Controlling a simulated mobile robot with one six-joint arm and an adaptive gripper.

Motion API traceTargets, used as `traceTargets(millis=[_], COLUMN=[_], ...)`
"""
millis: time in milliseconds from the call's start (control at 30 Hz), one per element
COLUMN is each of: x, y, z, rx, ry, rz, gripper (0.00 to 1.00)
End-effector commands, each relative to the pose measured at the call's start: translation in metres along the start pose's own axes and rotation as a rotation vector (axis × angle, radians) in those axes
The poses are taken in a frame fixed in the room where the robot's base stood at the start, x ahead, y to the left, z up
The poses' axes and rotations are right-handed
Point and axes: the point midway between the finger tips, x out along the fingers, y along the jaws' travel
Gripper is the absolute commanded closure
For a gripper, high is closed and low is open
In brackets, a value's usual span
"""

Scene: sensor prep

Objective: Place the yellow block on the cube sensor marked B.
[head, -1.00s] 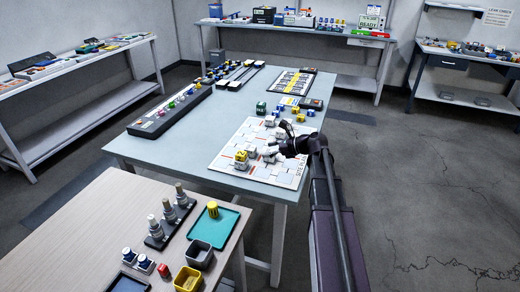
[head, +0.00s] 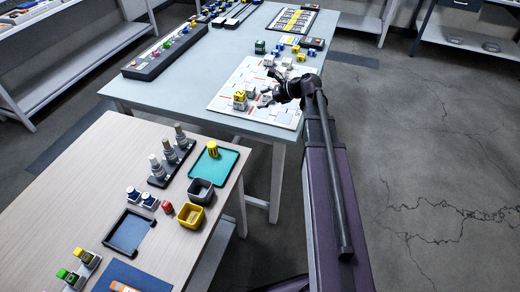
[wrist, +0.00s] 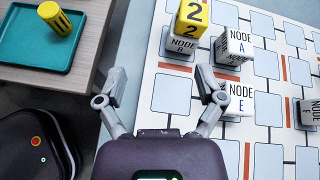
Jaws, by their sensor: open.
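The yellow block (wrist: 192,18), marked 2, sits on top of the white cube sensor marked NODE B (wrist: 181,46). In the head view the yellow block (head: 239,95) shows on its cube near the front-left part of the white board. My gripper (wrist: 160,80) is open with nothing between its fingers. It is apart from the block, on the near side of the NODE B cube in the wrist view. In the head view my gripper (head: 268,98) is just right of the block.
A NODE A cube (wrist: 236,48) stands right of NODE B, and a NODE E cube (wrist: 238,100) stands close to my right finger. The white gridded board (head: 226,103) lies on the blue-grey table. A teal tray (head: 228,165) with a yellow cylinder is on the nearer wooden table.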

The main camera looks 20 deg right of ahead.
Motion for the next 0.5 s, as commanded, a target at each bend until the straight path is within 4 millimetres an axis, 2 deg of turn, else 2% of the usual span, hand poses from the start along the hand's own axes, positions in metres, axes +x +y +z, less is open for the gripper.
traceTargets(millis=[33,200,500], x=[0.006,0.024,0.034], y=[0.016,0.062,0.14], z=[-0.001,-0.011,-0.033], rx=[-0.071,-0.377,-0.941], ry=[0.035,0.173,0.366], rz=[0.025,0.143,0.444], gripper=[0.13,0.13,0.13])
